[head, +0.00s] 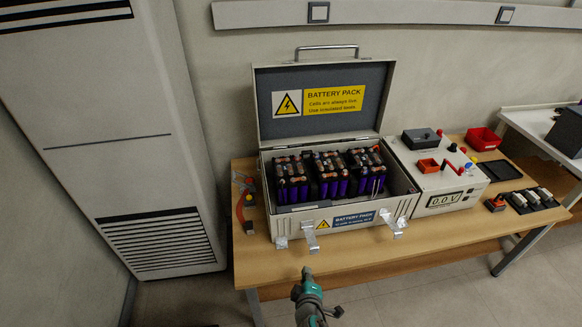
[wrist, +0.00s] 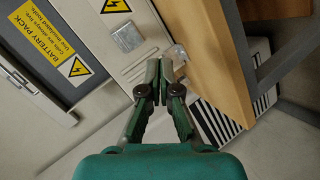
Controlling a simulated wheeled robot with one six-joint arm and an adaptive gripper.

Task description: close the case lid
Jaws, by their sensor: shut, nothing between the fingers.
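The case lid (head: 325,128) stands open and upright at the back of the grey case (head: 408,205). Its dark inner side carries a yellow "BATTERY PACK" label, and a handle shows at its top edge. In the wrist view the lid (wrist: 80,20) is at the upper left, seen sideways. Purple cells (head: 330,183) with copper bars sit inside the case. Metal latches (head: 311,238) hang on the case's front. My gripper (head: 306,271) is shut and empty, low in front of the case and table. In the wrist view its fingertips (wrist: 158,66) meet before the case front.
The case stands on a wooden table (head: 262,262). A tester box (head: 425,178) reading 0.0V stands close on its right. Red-handled tools (head: 243,205) lie at its left. A tall cabinet (head: 110,120) stands at the left. Floor in front is free.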

